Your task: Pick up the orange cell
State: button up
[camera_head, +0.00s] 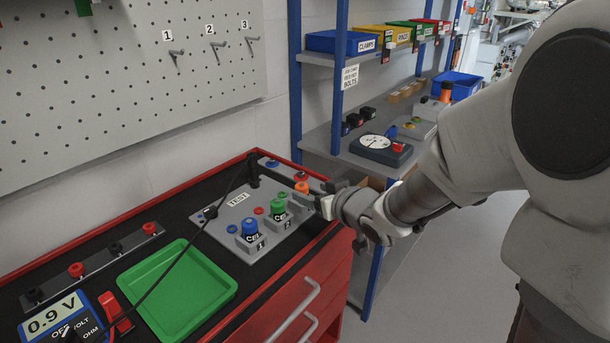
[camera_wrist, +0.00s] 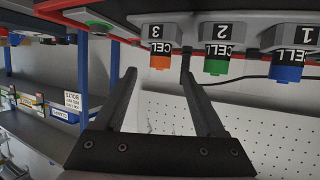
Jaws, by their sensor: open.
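The orange cell (camera_head: 301,187) stands in the test panel (camera_head: 207,229) on the red and black cart, at the right end of the cell row. In the wrist view the orange cell (camera_wrist: 160,61) sits in the holder marked 3. My gripper (camera_head: 322,203) is beside it on the right in the head view, partly hiding its holder. In the wrist view my gripper (camera_wrist: 158,75) is open and empty, with its fingertips just short of the orange cell, one to each side. I cannot tell if they touch anything.
A green cell (camera_head: 278,206) and a blue cell (camera_head: 250,227) stand in the same row. A black cable and plug (camera_head: 252,180) rise close behind the panel. A green tray (camera_head: 177,290) is empty. A meter (camera_head: 52,316) reads 0.9 V. Shelves stand behind.

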aim_at(305, 191)
jog(key=shift+w+a+f, duration=0.3)
jog(key=shift+w, duration=0.25)
jog(key=b+x, duration=0.1)
jog(key=x, duration=0.1)
jog(key=b+x, duration=0.1)
jog(key=x, duration=0.1)
jog(key=shift+f, duration=0.4)
jog(key=shift+w+a, duration=0.25)
jog(key=shift+w, duration=0.15)
grip_shut()
